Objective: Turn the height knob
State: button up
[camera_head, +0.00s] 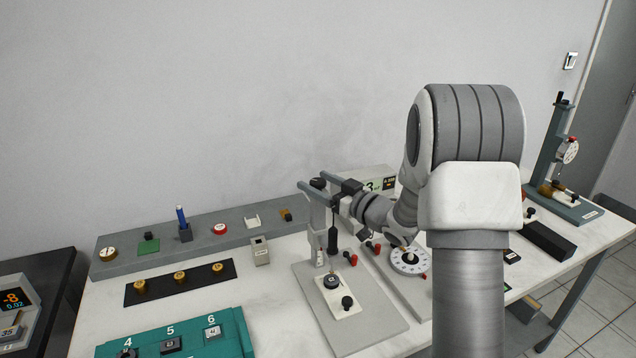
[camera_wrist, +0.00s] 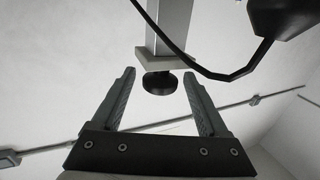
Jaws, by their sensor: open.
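The height knob, a small black knob (camera_head: 318,184), sits on top of the grey upright post (camera_head: 319,215) of the magnet stand. It also shows in the wrist view as a dark round knob (camera_wrist: 160,83) at the end of the post. My gripper (camera_head: 311,179) is at the post top with its two grey fingers apart. In the wrist view the open fingers (camera_wrist: 158,74) stand on either side of the knob, with a gap on each side. I see no contact. My arm hides part of the bench behind the stand.
The stand's grey base (camera_head: 380,325) carries a white plate with black knobs. A black cable (camera_wrist: 225,78) hangs close to the post. A dial (camera_head: 409,262) stands at right, a teal panel (camera_head: 225,340) at front left, and a grey shelf (camera_head: 130,262) behind.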

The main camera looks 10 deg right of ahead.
jog(key=shift+w+a, duration=0.1)
jog(key=shift+w, duration=0.05)
jog(key=shift+c, duration=0.4)
grip_shut()
